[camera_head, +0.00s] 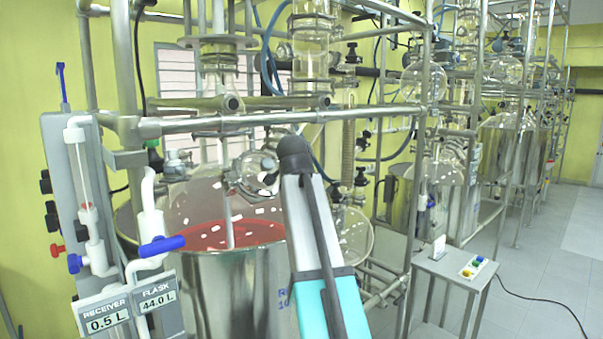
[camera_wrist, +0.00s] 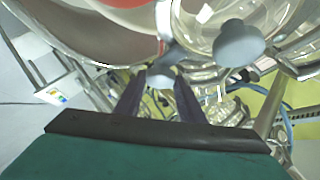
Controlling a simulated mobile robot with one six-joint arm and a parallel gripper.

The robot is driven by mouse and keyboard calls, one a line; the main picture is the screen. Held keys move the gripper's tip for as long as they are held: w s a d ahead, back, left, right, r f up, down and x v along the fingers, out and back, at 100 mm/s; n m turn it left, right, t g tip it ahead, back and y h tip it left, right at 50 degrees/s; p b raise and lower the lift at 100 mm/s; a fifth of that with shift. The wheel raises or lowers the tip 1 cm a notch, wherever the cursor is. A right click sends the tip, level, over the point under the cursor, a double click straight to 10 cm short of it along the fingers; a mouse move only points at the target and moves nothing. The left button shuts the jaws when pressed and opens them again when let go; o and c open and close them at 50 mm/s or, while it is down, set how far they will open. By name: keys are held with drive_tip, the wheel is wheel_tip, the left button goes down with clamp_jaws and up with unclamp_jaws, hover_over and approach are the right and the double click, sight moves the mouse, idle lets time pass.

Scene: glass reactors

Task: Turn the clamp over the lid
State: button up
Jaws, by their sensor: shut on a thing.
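In the wrist view the two dark fingers of my gripper (camera_wrist: 161,82) converge on a small grey piece, which looks like the clamp (camera_wrist: 163,69), at the rim of the glass port. The round glass lid (camera_wrist: 205,14) lies just beyond the fingertips, with a grey knob (camera_wrist: 238,43) to the right. In the head view the glass port with its lid (camera_head: 249,168) sits on the reactor, left of my arm. My arm hides the fingertips and the clamp there. I cannot tell how far the clamp lies over the lid.
The steel vessel (camera_head: 233,295) with red liquid stands below the port. Metal frame bars (camera_head: 230,122) cross near my arm. A panel with tubes and blue valves (camera_head: 162,246) is at the left. A small table with a button box (camera_head: 473,267) stands right, beside open floor.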

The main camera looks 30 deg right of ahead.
drive_tip(key=shift+m+g, duration=0.5)
drive_tip(key=shift+m, duration=0.1)
drive_tip(key=o, duration=1)
drive_tip(key=shift+o, duration=0.2)
drive_tip(key=shift+a+r, duration=0.1)
drive_tip(key=b+v, duration=0.4)
drive_tip(key=v, duration=0.9)
drive_tip(key=shift+s+a+r, duration=0.15)
drive_tip(key=shift+s, duration=0.15)
